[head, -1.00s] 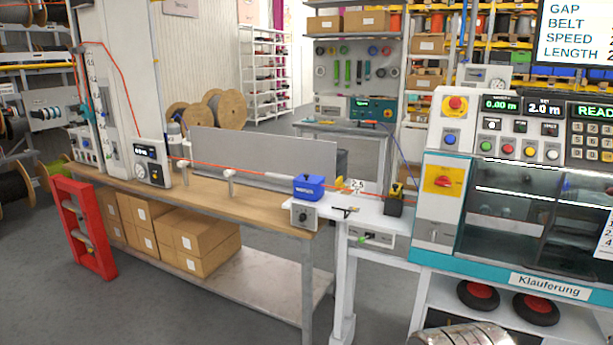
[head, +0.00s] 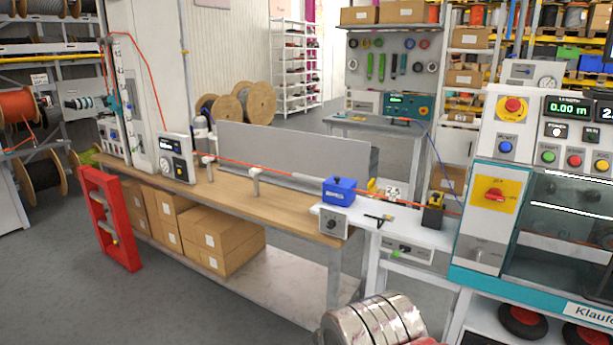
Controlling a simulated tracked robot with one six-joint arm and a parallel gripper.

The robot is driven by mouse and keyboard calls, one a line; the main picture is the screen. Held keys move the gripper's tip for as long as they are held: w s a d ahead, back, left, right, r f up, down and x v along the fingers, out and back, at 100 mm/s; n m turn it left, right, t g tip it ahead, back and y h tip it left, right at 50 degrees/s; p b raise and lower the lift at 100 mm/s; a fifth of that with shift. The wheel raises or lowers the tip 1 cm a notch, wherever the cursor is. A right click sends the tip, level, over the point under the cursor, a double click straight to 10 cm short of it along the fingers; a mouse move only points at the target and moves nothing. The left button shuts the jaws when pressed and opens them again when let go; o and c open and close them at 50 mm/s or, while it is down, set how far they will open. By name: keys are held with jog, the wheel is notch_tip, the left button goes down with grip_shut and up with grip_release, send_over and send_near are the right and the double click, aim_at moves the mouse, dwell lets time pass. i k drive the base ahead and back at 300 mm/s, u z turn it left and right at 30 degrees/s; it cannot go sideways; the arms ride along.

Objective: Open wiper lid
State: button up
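The wiper appears to be the small blue box (head: 339,190) with a light label on its front, at the right end of the wooden bench. Its lid looks shut, though it is small in the view. An orange cable (head: 232,162) runs along the bench to the box and emerges on its right side. My gripper is not in view.
A grey box with a dial (head: 333,224) sits just below the blue box. A white side table (head: 402,232) holds a black-and-yellow device (head: 433,211). The machine cabinet (head: 490,195) stands at right. A red frame (head: 108,218) leans at the bench's left. Grey floor lies open in front.

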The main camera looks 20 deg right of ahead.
aim_at(337, 181)
jog(key=u, duration=0.45)
jog(key=i, duration=1.15)
jog(key=u, duration=0.05)
